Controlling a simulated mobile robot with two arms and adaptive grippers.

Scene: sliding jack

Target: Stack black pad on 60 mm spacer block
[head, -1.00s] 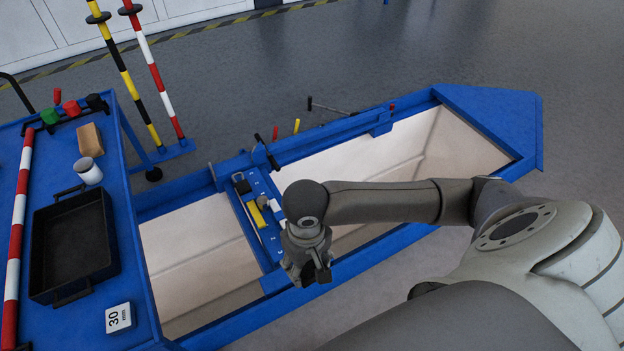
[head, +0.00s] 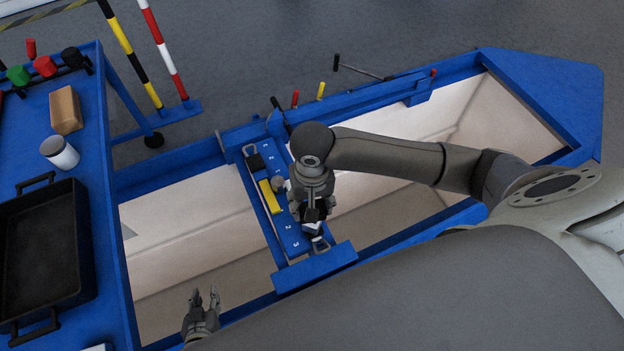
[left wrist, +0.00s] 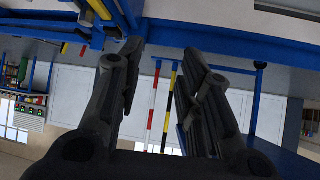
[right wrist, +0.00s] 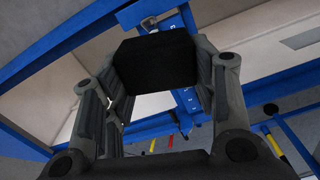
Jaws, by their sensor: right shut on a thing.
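In the head view my right gripper (head: 313,213) is over the blue cross-beam (head: 288,228) that spans the pit. In the right wrist view it is shut on the black pad (right wrist: 156,60), a dark block between its fingers. A small pale thing (head: 312,228) shows just below this gripper in the head view. I cannot tell whether it is the 60 mm spacer block, or whether the pad touches it. My left gripper (head: 203,304) is low at the picture's bottom edge. Its fingers stand apart and empty in the left wrist view (left wrist: 155,95).
A blue frame surrounds the open pit.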

